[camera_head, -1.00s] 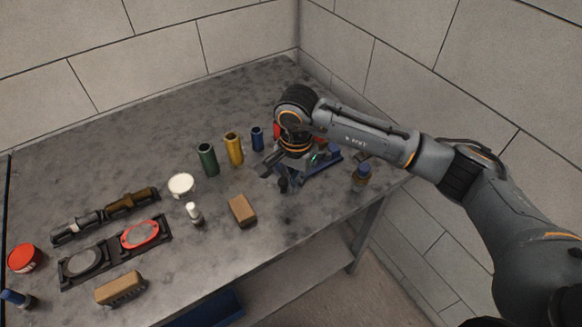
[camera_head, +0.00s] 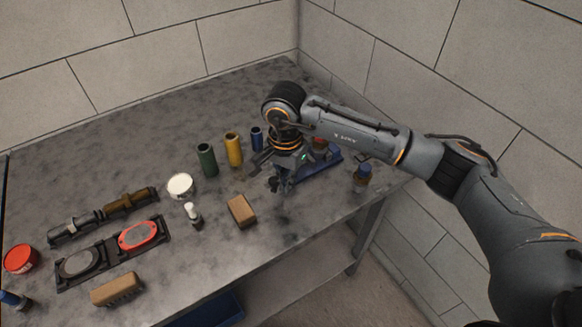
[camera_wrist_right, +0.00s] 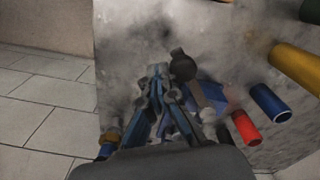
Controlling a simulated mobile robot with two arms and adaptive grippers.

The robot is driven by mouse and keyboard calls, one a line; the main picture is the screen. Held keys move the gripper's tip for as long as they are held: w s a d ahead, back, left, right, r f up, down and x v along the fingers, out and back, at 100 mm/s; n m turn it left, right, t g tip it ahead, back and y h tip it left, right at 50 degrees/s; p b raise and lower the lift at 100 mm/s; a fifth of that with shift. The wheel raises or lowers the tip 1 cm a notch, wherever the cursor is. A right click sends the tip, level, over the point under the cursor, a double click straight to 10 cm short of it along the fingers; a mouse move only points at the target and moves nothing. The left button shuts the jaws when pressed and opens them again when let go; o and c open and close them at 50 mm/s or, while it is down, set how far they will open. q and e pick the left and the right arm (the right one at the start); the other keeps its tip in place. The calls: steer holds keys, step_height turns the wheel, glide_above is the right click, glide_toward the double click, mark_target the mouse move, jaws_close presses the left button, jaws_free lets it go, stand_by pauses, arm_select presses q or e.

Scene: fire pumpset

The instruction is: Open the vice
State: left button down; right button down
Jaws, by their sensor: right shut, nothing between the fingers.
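The blue vice (camera_head: 322,168) stands near the right end of the workbench, partly hidden behind my right gripper and forearm. In the wrist view its blue body (camera_wrist_right: 214,98) is right of the fingers, and a dark round knob (camera_wrist_right: 182,66), possibly the end of its handle, shows beside the fingertips. My right gripper (camera_head: 282,187) points down at the vice's front left side. Its fingers (camera_wrist_right: 160,72) are closed together with nothing between them. I cannot tell whether they touch the vice or its handle. My left gripper is not in view.
Green (camera_head: 207,160), yellow (camera_head: 233,149) and blue (camera_head: 256,139) cylinders stand left of my right gripper. A brown block (camera_head: 242,211) lies in front and a blue-capped bottle (camera_head: 361,178) stands to the right. The workbench (camera_head: 100,175) meets walls behind and right.

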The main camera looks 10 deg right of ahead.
steer(key=shift+a, duration=0.25)
